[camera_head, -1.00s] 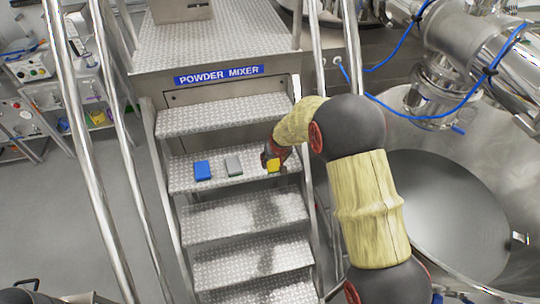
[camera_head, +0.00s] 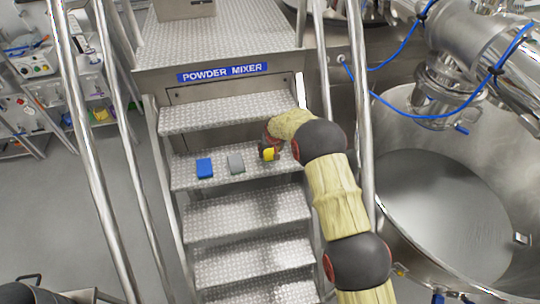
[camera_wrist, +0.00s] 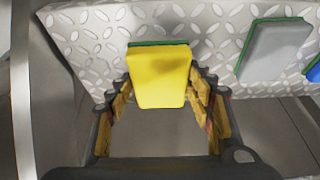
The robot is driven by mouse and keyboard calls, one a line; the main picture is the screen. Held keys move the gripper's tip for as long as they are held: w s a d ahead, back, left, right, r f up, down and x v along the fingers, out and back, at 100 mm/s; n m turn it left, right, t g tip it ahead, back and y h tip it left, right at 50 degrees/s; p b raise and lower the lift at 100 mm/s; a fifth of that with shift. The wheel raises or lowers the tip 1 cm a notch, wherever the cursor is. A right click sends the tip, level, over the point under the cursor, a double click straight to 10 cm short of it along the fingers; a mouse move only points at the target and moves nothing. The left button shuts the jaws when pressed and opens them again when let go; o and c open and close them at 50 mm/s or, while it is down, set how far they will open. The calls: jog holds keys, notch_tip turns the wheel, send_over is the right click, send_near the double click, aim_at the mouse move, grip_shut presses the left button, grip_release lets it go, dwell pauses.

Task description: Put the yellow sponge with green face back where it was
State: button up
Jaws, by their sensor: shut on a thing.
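The yellow sponge with green face (camera_wrist: 160,78) is between the fingers of my gripper (camera_wrist: 162,100) in the wrist view. Its yellow side faces the camera and a green edge shows along its top. My gripper is shut on it. In the head view the sponge (camera_head: 268,154) shows as a small yellow patch at my gripper (camera_head: 269,150), over the right part of a metal stair tread (camera_head: 215,178). I cannot tell whether the sponge touches the tread.
A grey sponge with a green edge (camera_head: 236,163) and a blue sponge (camera_head: 204,168) lie on the same tread, left of my gripper. Metal handrails (camera_head: 361,120) flank the stairs. A large steel vessel (camera_head: 440,200) stands at the right.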

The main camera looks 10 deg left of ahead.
aim_at(270, 154)
jog(key=shift+w+f, duration=0.2)
jog(key=shift+f, duration=1.5)
jog(key=shift+f, duration=0.1)
jog(key=shift+f, duration=0.15)
jog(key=o, duration=1)
jog(key=shift+s, duration=0.1)
jog(key=shift+o, duration=0.2)
jog(key=shift+r, duration=0.3)
jog(key=v, duration=1.1)
jog(key=shift+r, duration=0.35)
jog(key=shift+s, duration=0.15)
